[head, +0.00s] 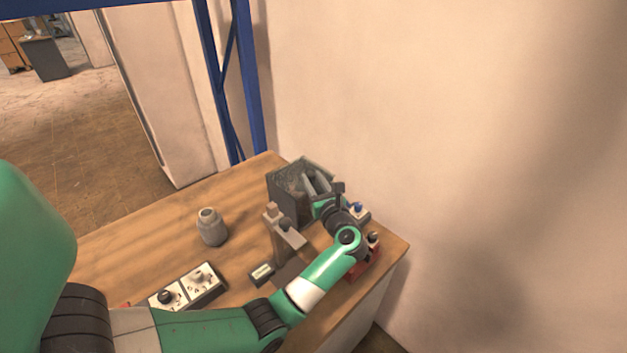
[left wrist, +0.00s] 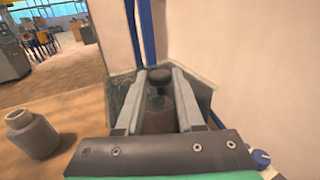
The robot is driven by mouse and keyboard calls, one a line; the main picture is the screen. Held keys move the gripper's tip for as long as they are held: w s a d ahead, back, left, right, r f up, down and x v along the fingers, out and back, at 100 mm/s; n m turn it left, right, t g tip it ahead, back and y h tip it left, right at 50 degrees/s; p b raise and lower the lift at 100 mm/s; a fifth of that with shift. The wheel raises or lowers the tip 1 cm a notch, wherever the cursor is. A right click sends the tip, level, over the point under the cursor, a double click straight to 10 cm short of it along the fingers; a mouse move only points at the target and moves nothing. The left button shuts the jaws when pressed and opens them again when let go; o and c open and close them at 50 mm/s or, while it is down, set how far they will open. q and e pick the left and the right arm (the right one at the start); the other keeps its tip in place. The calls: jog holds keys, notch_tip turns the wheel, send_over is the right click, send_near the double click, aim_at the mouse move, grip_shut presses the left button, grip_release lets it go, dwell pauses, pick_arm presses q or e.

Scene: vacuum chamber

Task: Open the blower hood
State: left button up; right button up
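A grey, open-topped box-like housing (head: 287,183), possibly the blower hood, stands at the back corner of the wooden table. My left gripper (head: 312,182) reaches over it from the front right, with its fingers at or inside the opening. In the left wrist view my left gripper (left wrist: 157,88) has its two fingers apart. A dark round knob (left wrist: 159,75) on a stem shows between and beyond the fingertips. I cannot tell whether the fingers touch it. The housing's walls (left wrist: 119,88) show on both sides of the fingers. My right gripper is not in view.
A grey jar (head: 211,228) stands on the table left of the housing. A grey post fixture (head: 284,240), a control panel with knobs (head: 188,288) and a red-based device (head: 368,262) are nearby. A blue frame post (head: 245,80) and a wall stand behind.

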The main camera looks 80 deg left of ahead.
pick_arm(q)
grip_shut()
dwell(1.0)
